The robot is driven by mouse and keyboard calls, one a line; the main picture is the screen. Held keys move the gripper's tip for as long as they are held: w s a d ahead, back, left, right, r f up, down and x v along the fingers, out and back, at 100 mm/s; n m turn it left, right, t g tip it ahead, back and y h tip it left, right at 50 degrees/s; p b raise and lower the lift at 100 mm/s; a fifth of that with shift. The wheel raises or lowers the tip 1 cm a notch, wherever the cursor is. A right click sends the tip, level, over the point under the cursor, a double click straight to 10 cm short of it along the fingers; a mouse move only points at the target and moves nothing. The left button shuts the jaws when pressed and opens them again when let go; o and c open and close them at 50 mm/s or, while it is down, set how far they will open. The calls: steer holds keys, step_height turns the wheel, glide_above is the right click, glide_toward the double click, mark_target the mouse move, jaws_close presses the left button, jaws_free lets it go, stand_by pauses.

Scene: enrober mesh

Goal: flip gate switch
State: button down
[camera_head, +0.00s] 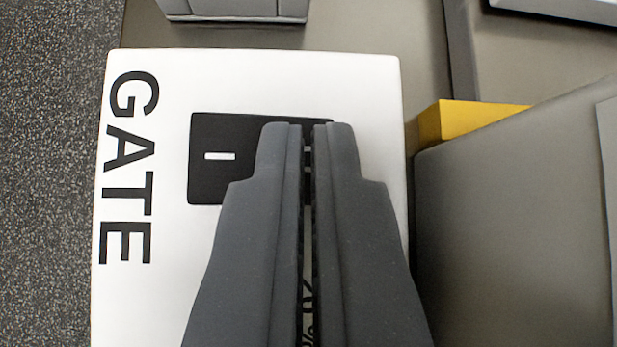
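The gate switch is a black rocker plate (207,180) on a white box (245,80) marked "GATE" in large black letters down its left side. A short white bar mark shows on the left part of the switch. My gripper (307,124) is in front of the switch in the view, its fingertips over the switch's right part. The two dark grey fingers are close together with only a narrow slit between them, and nothing shows held in it. The fingers hide most of the switch's right half. I cannot tell whether the tips touch it.
A yellow block (465,122) and a large grey-brown housing (510,220) stand close to the right of the white box. A grey object (235,8) is at the top edge. Dark speckled floor (45,180) lies open on the left.

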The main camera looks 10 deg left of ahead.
steer(key=shift+s+a+f, duration=0.1)
steer(key=shift+s+a, duration=0.05)
steer(key=shift+s+a+r, duration=0.25)
steer(key=shift+s+a, duration=0.2)
stand_by(0.4)
steer(key=shift+r, duration=0.6)
step_height(320, 180, up, 3)
steer(key=shift+a, duration=0.1)
steer(key=v, duration=0.9)
steer(key=shift+s, duration=0.55)
steer(key=shift+r, duration=0.1)
